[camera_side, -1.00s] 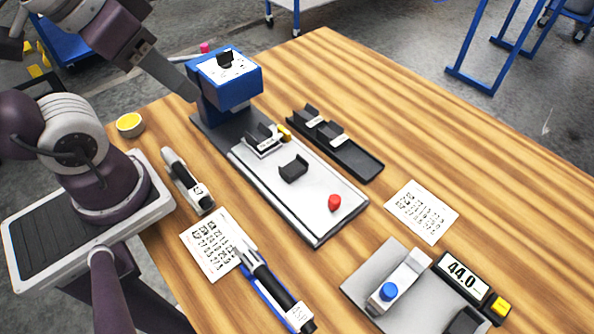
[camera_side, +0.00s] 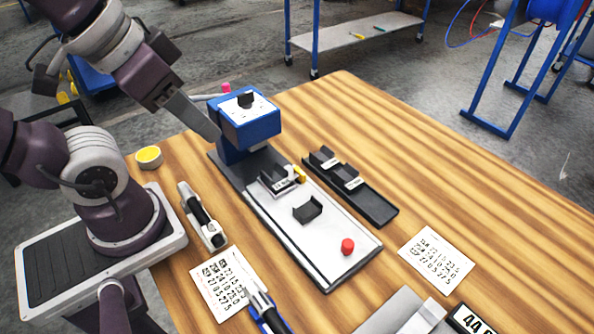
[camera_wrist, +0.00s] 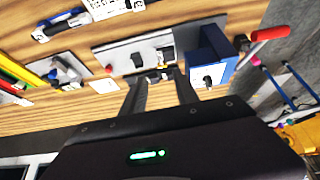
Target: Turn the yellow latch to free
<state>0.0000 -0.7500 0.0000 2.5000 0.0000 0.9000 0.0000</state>
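The yellow latch (camera_side: 300,173) is a small yellow piece at the right edge of the pale fixture plate (camera_side: 330,262). It sits beside a dark labelled casting (camera_side: 277,180) near the blue head (camera_side: 250,127). In the wrist view the latch is too small to make out surely. My gripper (camera_side: 215,135) is left of the blue head in the side view, above the work and apart from the latch. In the wrist view my gripper (camera_wrist: 158,76) shows two fingers spread apart with nothing seen between them, pointing toward the fixture.
A red knob (camera_side: 347,246) and a dark cradle (camera_side: 307,208) stand on the plate. A black tray (camera_side: 375,209) with labelled castings lies to the right. Number cards, a hand tool (camera_side: 203,215) and a yellow-topped pot (camera_side: 149,157) lie around.

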